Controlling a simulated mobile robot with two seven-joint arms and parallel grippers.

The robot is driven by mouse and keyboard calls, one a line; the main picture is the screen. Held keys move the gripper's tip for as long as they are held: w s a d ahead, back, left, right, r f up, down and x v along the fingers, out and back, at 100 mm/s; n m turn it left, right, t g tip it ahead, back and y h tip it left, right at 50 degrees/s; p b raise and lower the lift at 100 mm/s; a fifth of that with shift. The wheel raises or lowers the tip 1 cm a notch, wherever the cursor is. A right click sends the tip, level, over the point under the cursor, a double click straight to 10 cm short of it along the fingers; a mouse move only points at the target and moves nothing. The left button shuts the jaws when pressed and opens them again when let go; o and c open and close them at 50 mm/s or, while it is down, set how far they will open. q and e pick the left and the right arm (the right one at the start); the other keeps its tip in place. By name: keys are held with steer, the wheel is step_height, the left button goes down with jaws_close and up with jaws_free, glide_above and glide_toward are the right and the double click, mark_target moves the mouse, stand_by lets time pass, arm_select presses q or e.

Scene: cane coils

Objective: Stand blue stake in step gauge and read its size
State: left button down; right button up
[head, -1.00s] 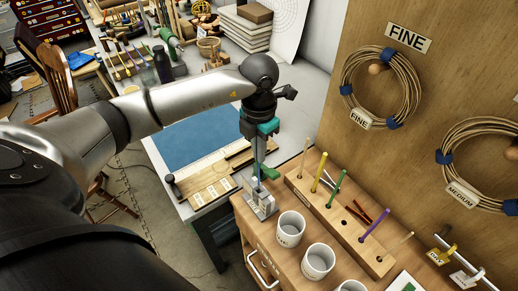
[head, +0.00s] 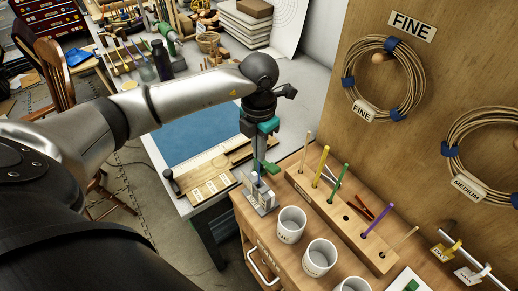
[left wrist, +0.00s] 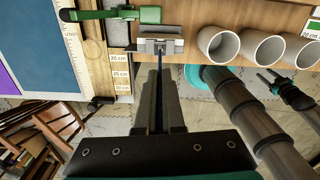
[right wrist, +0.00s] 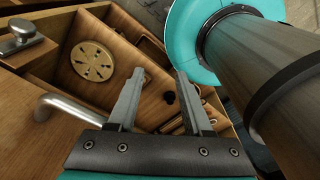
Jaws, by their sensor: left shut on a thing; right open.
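My left gripper (head: 257,160) is shut on the blue stake (head: 255,179) and points down over the step gauge. The grey step gauge (head: 262,201) sits at the near-left corner of the wooden bench, beside the white cups. The stake's lower end is at the gauge; I cannot tell if it rests on a step. In the left wrist view the gauge (left wrist: 158,47) lies just beyond the fingers (left wrist: 160,85), and the stake shows only as a thin dark strip. My right gripper (right wrist: 158,80) is open and empty above an open drawer.
A wooden rack (head: 338,215) with coloured stakes stands right of the gauge. White cups (head: 291,224) line the bench front. A green piece (head: 268,168) is close beside the gauge. The drawer (right wrist: 60,85) holds a holed wooden disc (right wrist: 92,60). Cane coils (head: 385,78) hang on the wall board.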

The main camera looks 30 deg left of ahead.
arm_select(q)
steer(key=shift+f, duration=0.15)
steer(key=shift+f+b, duration=3.6)
steer(key=shift+f, duration=0.65)
steer(key=c, duration=1)
jaws_free()
steer(key=shift+o, duration=0.2)
steer(key=shift+r, duration=0.1)
step_height(320, 180, up, 15)
steer(key=shift+p, duration=0.4)
steer(key=shift+r, duration=0.1)
